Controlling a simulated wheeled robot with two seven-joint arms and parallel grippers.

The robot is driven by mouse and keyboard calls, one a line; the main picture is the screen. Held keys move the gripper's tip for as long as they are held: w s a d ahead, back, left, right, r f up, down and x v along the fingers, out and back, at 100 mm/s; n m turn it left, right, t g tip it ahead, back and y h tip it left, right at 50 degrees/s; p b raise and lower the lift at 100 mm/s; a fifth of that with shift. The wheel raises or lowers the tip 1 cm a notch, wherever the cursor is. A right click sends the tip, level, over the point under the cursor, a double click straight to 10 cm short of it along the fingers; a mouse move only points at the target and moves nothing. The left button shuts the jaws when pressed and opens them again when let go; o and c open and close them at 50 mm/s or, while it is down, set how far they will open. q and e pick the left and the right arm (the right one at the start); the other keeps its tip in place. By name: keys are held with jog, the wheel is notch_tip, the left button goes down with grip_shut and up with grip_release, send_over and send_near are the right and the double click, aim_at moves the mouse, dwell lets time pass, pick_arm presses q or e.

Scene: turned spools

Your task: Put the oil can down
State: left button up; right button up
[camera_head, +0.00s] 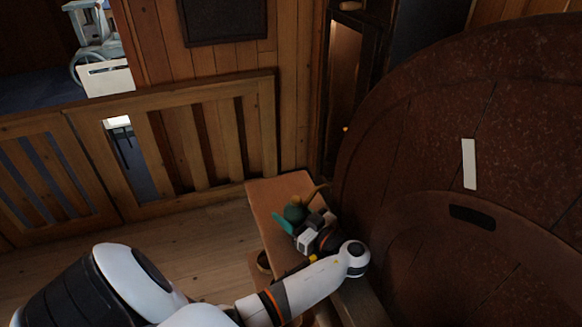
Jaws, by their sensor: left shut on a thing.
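The oil can (294,213) looks like a small dark green object with a tan, spout-like part pointing up to the right. It is over the narrow wooden bench (262,194) in the middle of the view. My left gripper (304,224) is shut on the oil can, reaching it from the lower right side. The gripper and wrist hide part of the can. I cannot tell whether the can touches the bench top. My right gripper is not in view.
A large dark reddish round wooden piece (420,120) with a white strip (469,163) stands close on the right. A slatted wooden railing (180,140) runs behind at left. The bench top's far left part is bare. Plank floor (200,245) lies open left of the bench.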

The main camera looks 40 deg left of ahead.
pick_arm(q)
jog(key=shift+f+b, duration=0.2)
jog(key=shift+b, duration=0.1)
jog(key=o, duration=1.2)
jog(key=shift+r, duration=0.1)
